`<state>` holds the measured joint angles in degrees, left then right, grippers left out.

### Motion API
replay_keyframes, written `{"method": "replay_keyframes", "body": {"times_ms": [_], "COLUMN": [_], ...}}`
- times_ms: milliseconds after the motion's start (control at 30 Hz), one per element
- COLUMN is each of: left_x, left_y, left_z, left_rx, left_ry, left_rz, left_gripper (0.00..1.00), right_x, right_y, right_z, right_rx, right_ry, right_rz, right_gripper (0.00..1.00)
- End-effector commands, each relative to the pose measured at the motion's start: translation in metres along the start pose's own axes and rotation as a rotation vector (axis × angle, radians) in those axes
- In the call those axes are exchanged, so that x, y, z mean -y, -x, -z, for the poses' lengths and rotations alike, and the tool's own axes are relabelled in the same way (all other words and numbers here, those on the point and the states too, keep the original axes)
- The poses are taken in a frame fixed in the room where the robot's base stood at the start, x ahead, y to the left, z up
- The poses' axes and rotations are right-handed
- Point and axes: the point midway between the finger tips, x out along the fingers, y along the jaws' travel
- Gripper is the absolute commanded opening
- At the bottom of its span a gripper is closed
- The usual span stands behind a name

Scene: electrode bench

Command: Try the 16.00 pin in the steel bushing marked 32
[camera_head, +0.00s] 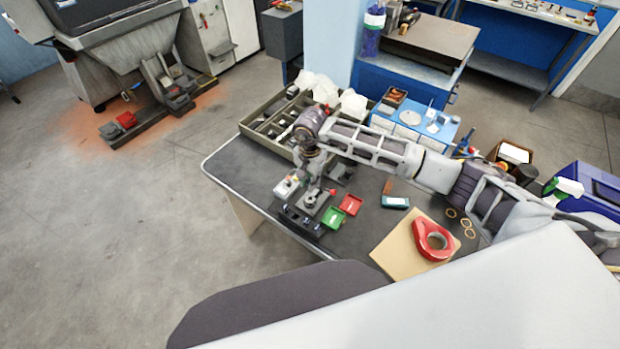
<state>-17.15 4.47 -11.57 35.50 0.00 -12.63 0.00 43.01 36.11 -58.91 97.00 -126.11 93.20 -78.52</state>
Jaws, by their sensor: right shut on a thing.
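My right gripper (316,180) points down over the left part of the dark bench, its arm reaching in from the right. It is shut on a slim thing that looks like a pin, mostly hidden by the fingers; its marking cannot be read. Right under the fingertips is a grey steel block (311,200), probably the one with the bushing. I cannot read a 32 on it or tell whether the pin touches or enters it. In front is a dark rack (300,221) with several small upright pieces. My left gripper is not in view.
A green tray (334,218) and a red tray (351,204) sit just right of the block. A compartment tray (262,139) stands behind. The bench's left end (228,163) is clear.

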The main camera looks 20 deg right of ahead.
Motion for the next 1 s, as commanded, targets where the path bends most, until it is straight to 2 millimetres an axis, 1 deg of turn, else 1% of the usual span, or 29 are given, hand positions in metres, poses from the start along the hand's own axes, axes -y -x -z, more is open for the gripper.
{"method": "replay_keyframes", "body": {"times_ms": [33,500,700,1000], "left_x": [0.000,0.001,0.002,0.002], "left_y": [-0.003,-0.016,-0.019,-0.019], "left_z": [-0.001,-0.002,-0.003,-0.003], "left_rx": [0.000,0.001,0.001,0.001], "left_ry": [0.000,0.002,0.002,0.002], "left_rz": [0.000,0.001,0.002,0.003], "left_gripper": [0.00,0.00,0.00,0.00], "right_x": [0.000,0.000,0.000,0.000], "right_y": [-0.004,-0.036,-0.042,-0.042], "right_z": [0.000,-0.001,0.000,0.000], "right_rx": [0.001,0.001,0.001,0.000], "right_ry": [0.000,0.000,0.000,0.000], "right_rz": [0.000,0.000,0.001,0.001], "right_gripper": [0.00,0.00,0.00,0.00]}}
